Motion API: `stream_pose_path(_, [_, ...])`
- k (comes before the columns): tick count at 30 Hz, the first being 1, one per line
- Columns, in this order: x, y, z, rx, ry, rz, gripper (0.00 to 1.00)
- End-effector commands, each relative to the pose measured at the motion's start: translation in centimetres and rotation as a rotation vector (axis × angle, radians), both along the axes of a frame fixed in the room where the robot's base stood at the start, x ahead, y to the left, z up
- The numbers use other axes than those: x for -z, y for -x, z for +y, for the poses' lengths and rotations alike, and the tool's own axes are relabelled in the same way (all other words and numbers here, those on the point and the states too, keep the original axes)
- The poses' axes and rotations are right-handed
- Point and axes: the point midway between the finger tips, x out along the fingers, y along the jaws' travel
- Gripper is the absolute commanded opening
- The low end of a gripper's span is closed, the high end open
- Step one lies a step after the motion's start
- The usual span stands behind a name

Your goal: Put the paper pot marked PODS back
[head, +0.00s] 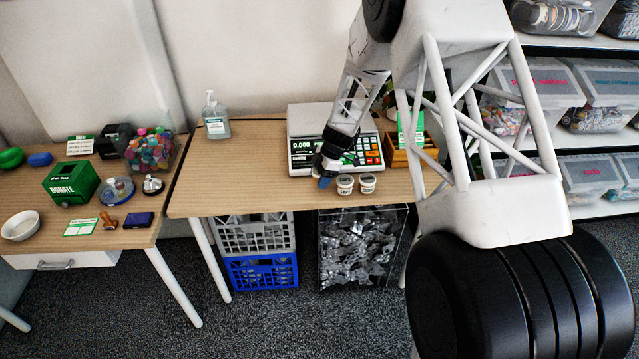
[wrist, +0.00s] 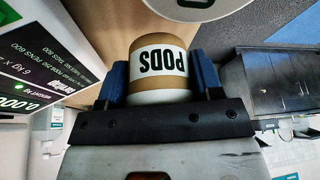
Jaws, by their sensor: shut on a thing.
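The paper pot marked PODS (wrist: 158,68) is brown with a white label. In the wrist view it sits between the blue fingers of my gripper (wrist: 160,85), which is shut on it, and its lettering appears upside down. In the head view my gripper (head: 325,178) is low at the scale's front edge, and I cannot make out the held pot there. Two similar paper pots, a left one (head: 345,185) and a right one (head: 367,183), stand side by side on the table just right of my gripper. Their lettering is too small to read surely.
The scale (head: 302,160) stands close behind my gripper. A wooden rack (head: 402,157) with a green card is to its right, partly behind my arm. A sanitizer bottle (head: 216,122) stands at the back left. The table's left front (head: 235,195) is clear.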

Motion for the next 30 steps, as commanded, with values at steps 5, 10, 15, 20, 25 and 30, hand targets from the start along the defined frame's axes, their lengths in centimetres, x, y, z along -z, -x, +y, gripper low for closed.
stream_pose_path(5, [0.0,-0.3,0.0,0.0,0.0,0.0,0.32])
stream_pose_path(10, [1.1,-0.8,0.1,0.0,0.0,0.002,0.32])
stream_pose_path(15, [2.9,-0.8,0.1,0.001,-0.001,0.002,0.32])
stream_pose_path(20, [3.6,-0.9,0.1,0.0,0.0,0.0,0.32])
stream_pose_path(25, [3.6,-0.9,0.1,0.0,0.0,0.0,0.32])
stream_pose_path(30, [3.7,-0.8,0.1,0.0,0.0,0.0,0.32])
